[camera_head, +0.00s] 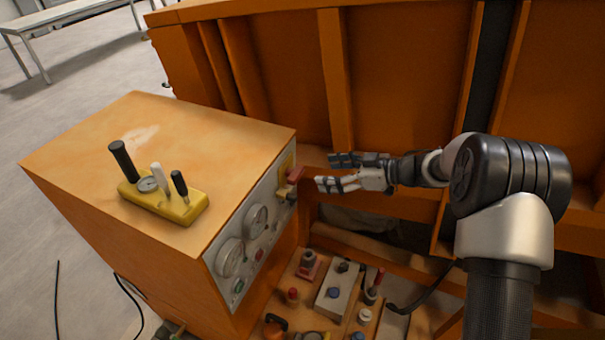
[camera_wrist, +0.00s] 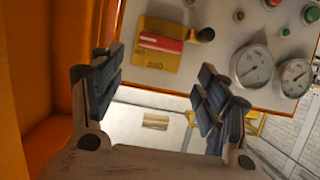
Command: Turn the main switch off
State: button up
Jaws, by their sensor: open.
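The main switch is a red handle (camera_head: 295,174) on a yellow plate (camera_head: 286,163) at the far right end of the grey panel on the orange cabinet. In the wrist view the red handle (camera_wrist: 160,43) lies across the yellow plate (camera_wrist: 150,66), which bears some lettering. My gripper (camera_head: 334,172) is open and empty, just right of the handle in the head view, with a small gap. In the wrist view my gripper (camera_wrist: 155,82) has its fingers spread on either side of the plate, and the handle shows beyond them, not between the pads.
The panel also carries gauges (camera_wrist: 252,66) and coloured buttons. A yellow control box (camera_head: 190,208) with levers sits on the cabinet top (camera_head: 85,145). Below is a board with several knobs (camera_head: 333,293). The orange sandbed wall (camera_head: 400,70) stands behind my arm.

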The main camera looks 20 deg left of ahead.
aim_at(299, 173)
jog(key=x, duration=0.9)
jog(key=shift+a+f+b, duration=0.2)
jog(key=shift+a+b, duration=0.1)
jog(key=shift+b, duration=0.05)
jog(key=shift+c, duration=0.2)
jog(key=c, duration=0.7)
jog(key=shift+c, duration=0.2)
